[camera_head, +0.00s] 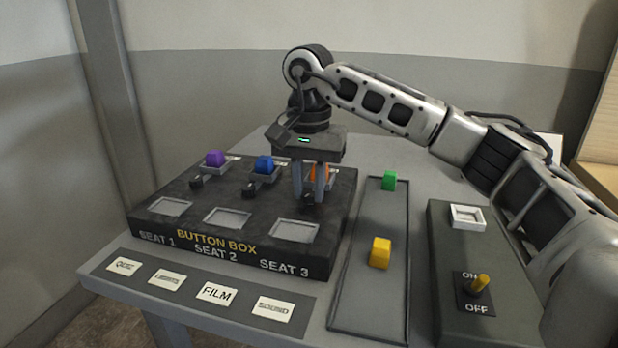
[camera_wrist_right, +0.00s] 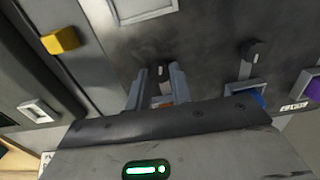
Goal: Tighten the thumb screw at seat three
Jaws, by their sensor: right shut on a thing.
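The button box (camera_head: 180,222) is a black console with seats labelled 1 to 3. At seat three an orange block (camera_head: 319,172) sits in its socket, partly hidden behind my fingers. My right gripper (camera_head: 309,198) points down there, shut on the dark thumb screw (camera_head: 309,204) in front of the block. In the right wrist view the screw (camera_wrist_right: 160,71) shows a pale mark between my right gripper's fingertips (camera_wrist_right: 159,76). The thumb screws at seat one (camera_head: 196,182) and seat two (camera_head: 249,189) stand free. My left gripper is not in view.
A purple block (camera_head: 215,158) and a blue block (camera_head: 264,165) sit at seats one and two. A tray (camera_head: 372,300) on the right holds green (camera_head: 389,180) and yellow (camera_head: 380,253) blocks. A switch panel (camera_head: 448,240) stands beyond it. Label cards lie in front.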

